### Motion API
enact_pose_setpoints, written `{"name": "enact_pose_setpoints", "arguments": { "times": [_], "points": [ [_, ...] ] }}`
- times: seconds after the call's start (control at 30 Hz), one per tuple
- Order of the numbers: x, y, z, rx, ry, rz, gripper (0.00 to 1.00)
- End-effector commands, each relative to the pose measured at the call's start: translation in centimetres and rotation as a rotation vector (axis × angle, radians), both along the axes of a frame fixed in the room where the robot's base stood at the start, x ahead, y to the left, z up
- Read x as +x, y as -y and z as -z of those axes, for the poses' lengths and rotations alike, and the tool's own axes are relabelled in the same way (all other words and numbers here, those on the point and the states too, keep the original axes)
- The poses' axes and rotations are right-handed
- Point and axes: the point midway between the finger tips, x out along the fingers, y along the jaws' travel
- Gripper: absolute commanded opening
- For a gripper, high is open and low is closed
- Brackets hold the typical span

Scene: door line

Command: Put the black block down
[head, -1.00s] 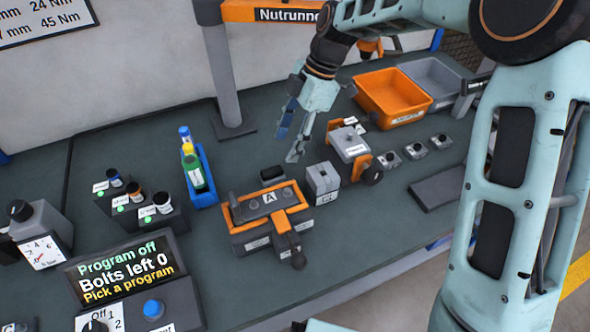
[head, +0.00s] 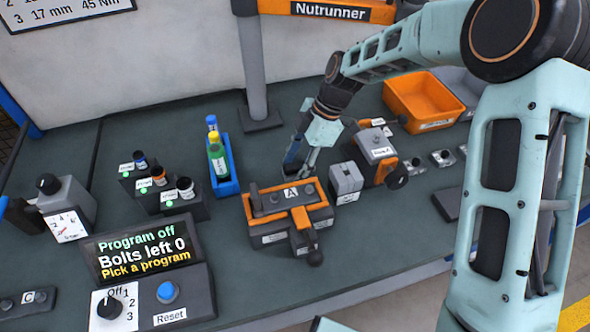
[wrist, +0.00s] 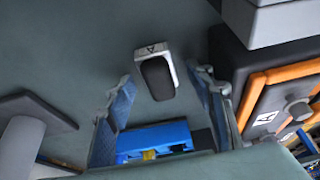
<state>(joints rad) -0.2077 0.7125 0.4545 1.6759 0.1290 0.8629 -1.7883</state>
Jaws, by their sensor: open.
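The black block (wrist: 157,78) shows in the wrist view as a dark, rounded piece against a small light-grey piece with a dark mark (wrist: 151,50). It lies between the two blue-padded fingers of my gripper (wrist: 163,85), with a gap on each side. My gripper is open and does not visibly touch it. In the head view my gripper (head: 301,165) points down just behind the orange and grey fixture marked A (head: 290,192). The black block is hidden there by the gripper and fixture. I cannot tell its exact height above the bench.
A blue tray with bottles (head: 226,186) stands left of my gripper. A grey block (head: 346,180) and an orange-sided device (head: 375,150) stand close on the right. An orange bin (head: 425,98) is farther back. Bare bench (head: 225,240) lies front left of the fixture.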

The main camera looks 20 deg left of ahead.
Motion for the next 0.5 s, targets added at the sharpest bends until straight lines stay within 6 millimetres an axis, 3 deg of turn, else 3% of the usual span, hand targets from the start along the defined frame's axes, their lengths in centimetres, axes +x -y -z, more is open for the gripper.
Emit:
{"name": "enact_pose_setpoints", "arguments": {
  "times": [0.23,0.5],
  "points": [
    [-0.03,-0.02,0.14,0.000,0.000,0.001,0.48],
    [-0.02,-0.03,0.11,0.000,0.000,0.000,0.18]
  ]
}}
